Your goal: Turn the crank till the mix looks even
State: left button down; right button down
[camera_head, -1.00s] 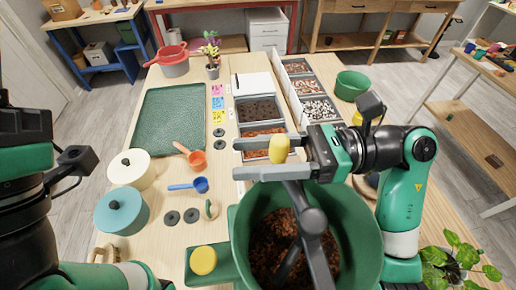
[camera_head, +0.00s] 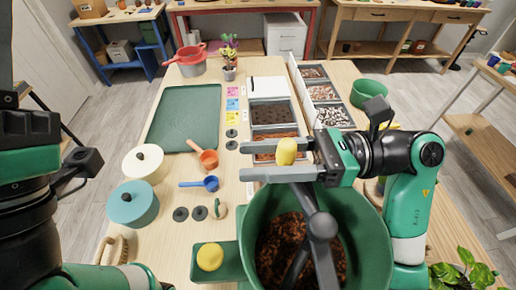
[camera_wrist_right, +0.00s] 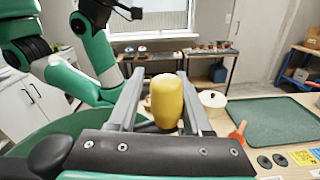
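The green mixing tub (camera_head: 372,228) holds a brown mix (camera_head: 290,240) that looks mottled with lighter reddish bits. A dark grey crank (camera_head: 322,226) spans it, with an upright yellow handle (camera_head: 287,150) at its far end. My right gripper (camera_head: 242,161) has its fingers on either side of the handle. In the right wrist view the handle (camera_wrist_right: 167,100) stands between the fingers, close to the right one, with a narrow gap at the left one. The fingers look open around it. My left arm shows at the left edge; its gripper is out of view.
A yellow knob (camera_head: 210,257) sits on a green bracket left of the tub. Cream (camera_head: 145,165) and teal (camera_head: 133,205) lidded pots, scoops and a green tray (camera_head: 185,120) stand left. Bins of substrate (camera_head: 270,113) lie behind; a plant (camera_head: 465,270) is at front right.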

jog(key=c, duration=0.6)
grip_release()
jog(key=shift+s+d+r+n+g, duration=0.2)
jog(key=shift+s+n+g, duration=0.1)
jog(key=shift+s, duration=0.25)
jog(key=shift+o, duration=0.3)
jog(key=shift+s+d+f, duration=0.1)
jog(key=shift+s+d, duration=0.05)
jog(key=shift+s, duration=0.1)
pick_arm(q)
jog(key=shift+s+d+f, duration=0.1)
jog(key=shift+s+d, duration=0.1)
pick_arm(e)
jog(key=shift+w, duration=0.15)
jog(key=shift+f, duration=0.15)
